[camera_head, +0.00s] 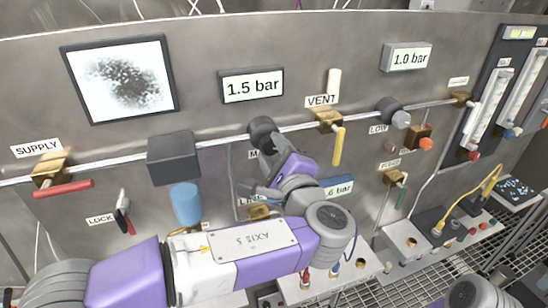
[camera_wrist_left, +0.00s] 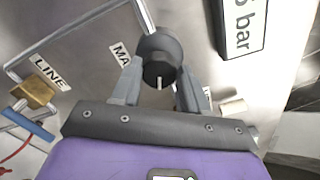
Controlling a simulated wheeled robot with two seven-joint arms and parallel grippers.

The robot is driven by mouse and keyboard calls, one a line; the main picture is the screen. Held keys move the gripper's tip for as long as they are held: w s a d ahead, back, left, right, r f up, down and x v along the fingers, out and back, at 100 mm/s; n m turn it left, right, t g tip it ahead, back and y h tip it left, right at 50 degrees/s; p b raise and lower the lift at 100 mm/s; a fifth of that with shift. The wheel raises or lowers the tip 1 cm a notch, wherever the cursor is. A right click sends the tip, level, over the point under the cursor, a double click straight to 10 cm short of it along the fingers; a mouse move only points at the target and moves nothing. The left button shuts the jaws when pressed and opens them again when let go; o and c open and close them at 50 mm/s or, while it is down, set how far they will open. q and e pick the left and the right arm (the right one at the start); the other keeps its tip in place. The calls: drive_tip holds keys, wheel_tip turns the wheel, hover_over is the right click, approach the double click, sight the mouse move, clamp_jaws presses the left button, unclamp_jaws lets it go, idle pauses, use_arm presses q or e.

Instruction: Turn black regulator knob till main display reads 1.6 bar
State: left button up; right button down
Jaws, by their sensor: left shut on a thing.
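The black regulator knob (camera_head: 262,132) sits on the pipe at the middle of the steel panel, by a label starting "MA". In the left wrist view the knob (camera_wrist_left: 158,68) shows a white pointer mark at the lower edge of its face. My left gripper (camera_wrist_left: 159,82) is shut on the knob, one finger on each side. In the head view the arm and wrist hide much of the fingers. The main display (camera_head: 252,86) reads 1.5 bar; in the left wrist view it (camera_wrist_left: 240,25) is cut off. My right gripper is out of view.
A second display (camera_head: 406,57) reads 1.0 bar. A yellow vent handle (camera_head: 338,146) hangs right of the knob. A second dark knob (camera_head: 390,110) is farther right. A red supply handle (camera_head: 64,189) is left.

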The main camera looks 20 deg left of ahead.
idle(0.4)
use_arm(q)
drive_tip(key=o, duration=1.1)
drive_tip(key=shift+c, duration=0.2)
drive_tip(key=v, duration=0.7)
drive_tip(key=shift+s+d, duration=0.2)
drive_tip(key=shift+s, duration=0.05)
